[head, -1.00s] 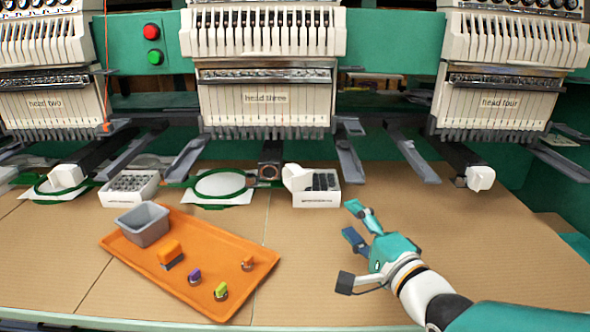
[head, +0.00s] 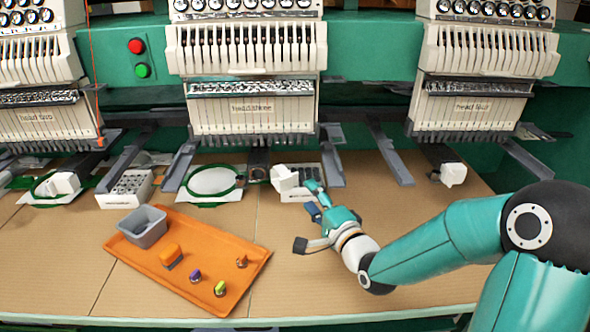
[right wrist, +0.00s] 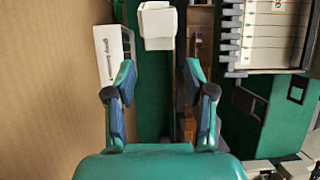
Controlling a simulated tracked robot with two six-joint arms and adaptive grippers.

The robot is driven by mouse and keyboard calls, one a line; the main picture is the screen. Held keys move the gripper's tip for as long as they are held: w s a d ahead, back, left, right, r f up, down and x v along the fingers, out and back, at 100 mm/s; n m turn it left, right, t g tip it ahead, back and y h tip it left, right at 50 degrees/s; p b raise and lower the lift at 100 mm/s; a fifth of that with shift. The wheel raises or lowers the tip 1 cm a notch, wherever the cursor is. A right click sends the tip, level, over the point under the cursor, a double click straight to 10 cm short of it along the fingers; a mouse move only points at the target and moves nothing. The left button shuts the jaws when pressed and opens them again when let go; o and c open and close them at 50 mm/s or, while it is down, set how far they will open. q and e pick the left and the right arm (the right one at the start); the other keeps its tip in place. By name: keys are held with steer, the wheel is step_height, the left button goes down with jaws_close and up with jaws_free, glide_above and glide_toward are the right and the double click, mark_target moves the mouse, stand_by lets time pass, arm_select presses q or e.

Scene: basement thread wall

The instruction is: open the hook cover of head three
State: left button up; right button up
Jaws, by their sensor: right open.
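The head three sewing head (head: 252,108) stands at centre in the head view. Below it a dark arm (head: 258,158) ends in a bare brownish, round-looking part. A white cap (head: 284,178), apparently the hook cover, sits just right of that end; whether it is hinged to the arm I cannot tell. The cap also shows in the right wrist view (right wrist: 157,22), ahead of the fingers. My right gripper (head: 311,199) is open and empty, close to the cap on its right and front side, apart from it. In the right wrist view the fingers (right wrist: 160,72) are spread.
A white box with dark slots (head: 300,195) stands by the cap, close to my fingers. A green hoop (head: 240,187) lies left. An orange tray (head: 205,262) with a grey bin (head: 142,226) and small items lies front left. Cardboard at front right is mostly bare.

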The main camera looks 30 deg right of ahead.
mark_target(296, 181)
steer(key=w, duration=0.5)
steer(key=w+d+p, duration=0.1)
steer(key=w, duration=0.2)
steer(key=shift+w, duration=0.2)
steer(key=shift+f, duration=0.15)
jaws_close()
